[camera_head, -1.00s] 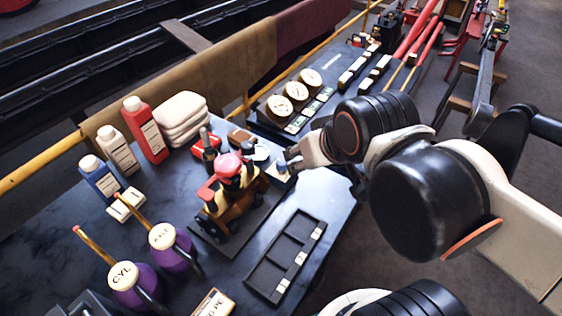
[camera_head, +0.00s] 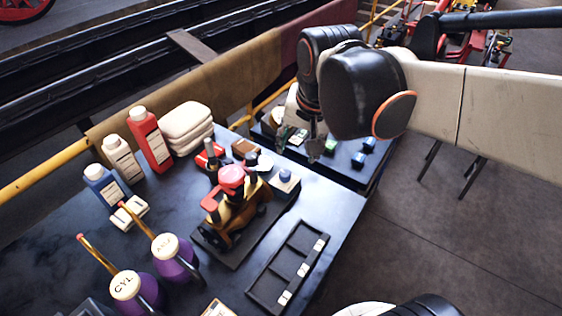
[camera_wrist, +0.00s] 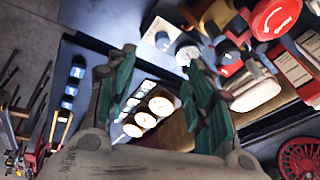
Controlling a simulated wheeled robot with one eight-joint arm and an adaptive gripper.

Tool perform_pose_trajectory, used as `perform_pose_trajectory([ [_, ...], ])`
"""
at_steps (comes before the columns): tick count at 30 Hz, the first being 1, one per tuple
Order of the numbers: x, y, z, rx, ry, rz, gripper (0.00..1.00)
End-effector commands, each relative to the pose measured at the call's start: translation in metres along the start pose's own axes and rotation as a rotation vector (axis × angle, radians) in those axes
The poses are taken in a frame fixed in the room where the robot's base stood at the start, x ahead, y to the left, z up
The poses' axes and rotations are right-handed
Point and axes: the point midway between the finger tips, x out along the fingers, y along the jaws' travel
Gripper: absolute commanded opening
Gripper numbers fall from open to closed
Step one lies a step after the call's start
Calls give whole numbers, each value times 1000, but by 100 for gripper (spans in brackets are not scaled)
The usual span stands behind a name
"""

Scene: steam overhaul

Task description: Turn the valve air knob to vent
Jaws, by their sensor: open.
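In the wrist view a knob on a pale plate (camera_wrist: 162,40) shows beyond the fingertips and seems to be the same one. My gripper (camera_head: 300,145) hangs over the far part of the bench, behind and right of the knob and apart from it. In the wrist view its green-padded fingers (camera_wrist: 160,58) are spread and empty.
The brass engine model with a red cap (camera_head: 230,178) stands just left of the knob. Bottles (camera_head: 149,139), white folded cloths (camera_head: 186,120) and a dark compartment tray (camera_head: 267,290) are around. The bench's right strip is mostly clear.

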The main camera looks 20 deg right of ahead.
Motion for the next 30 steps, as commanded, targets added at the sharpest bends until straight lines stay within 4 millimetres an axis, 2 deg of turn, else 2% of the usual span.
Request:
perform_pose_trajectory([
  [1,4,-6,-9,59,-27,19,48],
  [6,22,-20,-30,278,-110,96,48],
  [14,51,-34,-51,543,-188,216,48],
  [23,68,-35,-53,622,-206,256,48],
  [30,107,-28,-42,620,-205,255,48],
])
